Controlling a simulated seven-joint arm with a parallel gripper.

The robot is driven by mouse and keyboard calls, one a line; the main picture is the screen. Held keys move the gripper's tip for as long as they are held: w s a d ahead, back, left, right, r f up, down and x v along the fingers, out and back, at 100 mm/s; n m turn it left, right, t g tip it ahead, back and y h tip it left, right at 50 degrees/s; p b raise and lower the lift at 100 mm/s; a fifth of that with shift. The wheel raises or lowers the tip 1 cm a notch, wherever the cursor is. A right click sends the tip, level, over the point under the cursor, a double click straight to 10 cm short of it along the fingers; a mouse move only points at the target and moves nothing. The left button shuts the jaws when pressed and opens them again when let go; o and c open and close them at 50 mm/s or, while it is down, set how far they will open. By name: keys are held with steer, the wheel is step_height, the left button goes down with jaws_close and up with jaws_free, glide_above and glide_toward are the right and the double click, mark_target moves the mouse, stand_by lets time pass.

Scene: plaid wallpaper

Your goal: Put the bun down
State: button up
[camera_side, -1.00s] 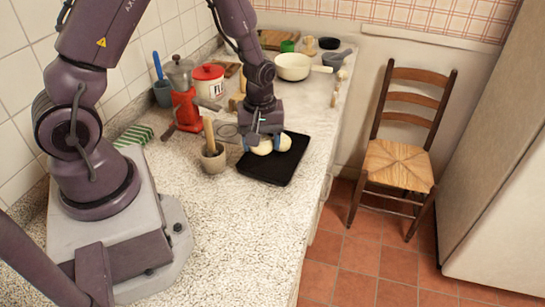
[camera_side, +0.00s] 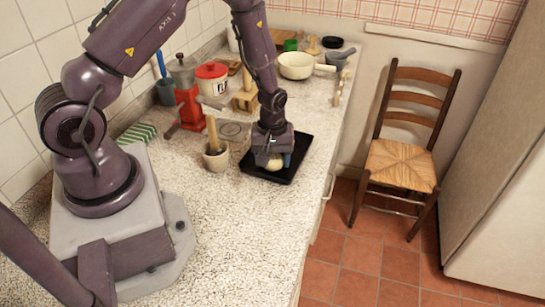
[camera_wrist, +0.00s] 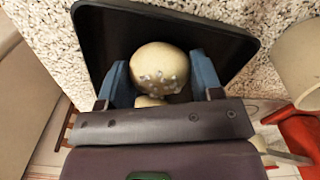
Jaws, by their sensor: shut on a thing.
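My gripper (camera_side: 273,160) points down over the black tray (camera_side: 296,160) on the counter. Its blue fingers are shut on a pale round bun (camera_side: 274,164). In the wrist view the bun (camera_wrist: 158,66) shows white specks on its top and sits between the two fingers (camera_wrist: 162,84). The tray (camera_wrist: 101,35) lies beneath it. I cannot tell whether the bun touches the tray. A second pale rounded piece (camera_wrist: 150,101) shows partly beside the bun, mostly hidden by my gripper.
A mortar with a pestle (camera_side: 215,157) stands just left of the tray. A red grinder (camera_side: 188,105), a red-lidded canister (camera_side: 212,78) and a wooden stand (camera_side: 245,98) are behind it. A cream pan (camera_side: 296,66) is at the back. The front counter (camera_side: 245,220) is clear.

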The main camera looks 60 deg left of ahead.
steer(key=shift+f, duration=0.15)
steer(key=o, duration=0.9)
step_height(320, 180, up, 12)
step_height(320, 180, up, 16)
steer(key=m+t, duration=0.3)
steer(key=m, duration=0.3)
glide_above(273, 154)
steer(key=s+d, duration=0.5)
steer(key=shift+s+d+r+m+t, duration=0.55)
steer(key=shift+s+r+m, duration=0.55)
steer(key=shift+s, duration=0.65)
steer(key=shift+s+d+r+m+t, duration=0.3)
steer(key=shift+s+d+r+m, duration=0.35)
steer(key=shift+s+r+m, duration=0.75)
steer(key=shift+s+d+r+m+t, duration=0.55)
steer(key=shift+s+r+m, duration=0.25)
steer(key=shift+s, duration=1.25)
